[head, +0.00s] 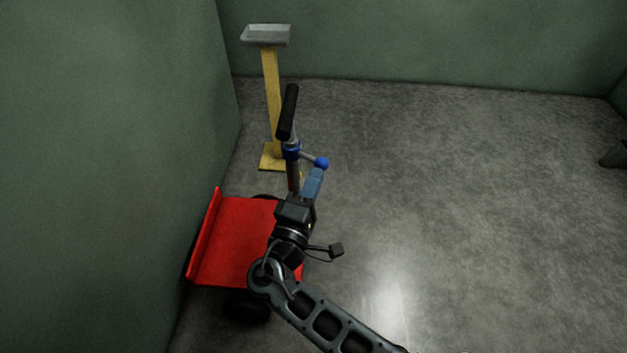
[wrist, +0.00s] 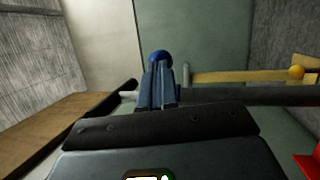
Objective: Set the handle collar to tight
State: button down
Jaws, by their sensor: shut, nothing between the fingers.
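The red cart (head: 238,240) stands by the left wall with an upright handle that ends in a black grip (head: 288,112). Below the grip is a blue handle collar (head: 291,151). A short grey lever runs from it to the right and ends in a blue ball knob (head: 321,163). My gripper (head: 317,173) is shut and empty, its blue fingers just below the knob. In the wrist view the knob (wrist: 160,57) shows just beyond the fingertips (wrist: 159,68); I cannot tell whether they touch it. The fingers hide the collar there. I see no marking for tight.
A yellow stand (head: 271,90) with a grey tray top (head: 266,36) is behind the handle, near the back wall. The left green wall (head: 120,150) is close to the cart. A dark object (head: 614,154) is at the far right.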

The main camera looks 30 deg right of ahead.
jog(key=w+d+n+t+y+b, duration=0.5)
jog(key=d+y+b, duration=0.3)
jog(key=b, duration=0.2)
jog(key=shift+d+n+t, duration=0.35)
jog(key=shift+n+t, duration=0.15)
jog(key=shift+w, duration=0.15)
